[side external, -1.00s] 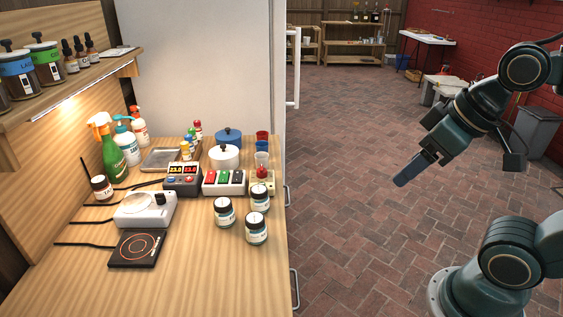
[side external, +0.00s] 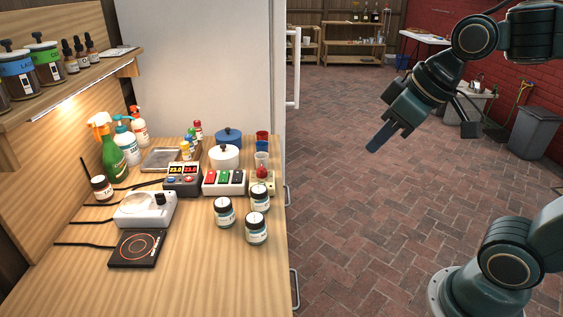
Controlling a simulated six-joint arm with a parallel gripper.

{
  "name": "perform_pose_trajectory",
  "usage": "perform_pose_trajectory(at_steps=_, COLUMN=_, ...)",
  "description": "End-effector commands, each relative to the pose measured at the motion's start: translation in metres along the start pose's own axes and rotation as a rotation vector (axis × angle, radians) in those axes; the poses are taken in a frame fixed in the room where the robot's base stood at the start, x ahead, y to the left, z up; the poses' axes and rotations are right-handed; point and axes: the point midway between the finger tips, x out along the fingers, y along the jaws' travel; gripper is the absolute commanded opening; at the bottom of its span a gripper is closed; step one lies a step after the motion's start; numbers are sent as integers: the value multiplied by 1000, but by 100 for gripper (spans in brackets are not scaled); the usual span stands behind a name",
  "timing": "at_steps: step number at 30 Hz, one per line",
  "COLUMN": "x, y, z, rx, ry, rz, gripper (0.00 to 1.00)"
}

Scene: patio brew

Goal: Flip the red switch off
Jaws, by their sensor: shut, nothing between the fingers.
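A white switch box (side external: 222,190) stands on the wooden counter, with a row of coloured switches on top. The red switch (side external: 211,177) is at the left end of the row. It is too small to tell which way it is tilted. My gripper (side external: 373,147) is shut and empty. It hangs in the air over the brick floor, to the right of the counter and well apart from the switch box.
Several dark jars (side external: 256,228) stand just in front of the switch box. A display unit (side external: 183,179) with red digits is at its left, and a white pot (side external: 224,158) is behind. The space between my gripper and the counter looks clear.

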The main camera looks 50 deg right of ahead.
Motion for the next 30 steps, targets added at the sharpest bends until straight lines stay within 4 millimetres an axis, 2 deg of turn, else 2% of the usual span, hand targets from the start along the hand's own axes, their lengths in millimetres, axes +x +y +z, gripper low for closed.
perform_pose_trajectory(at_steps=3, x=8, y=1, z=-24, rx=-40, ry=6, rz=-16, gripper=0)
perform_pose_trajectory(at_steps=14, x=38, y=5, z=-91, rx=-162, ry=42, rz=-69, gripper=0)
perform_pose_trajectory(at_steps=30, x=106, y=15, z=-179, rx=-327, ry=111, rz=-155, gripper=0)
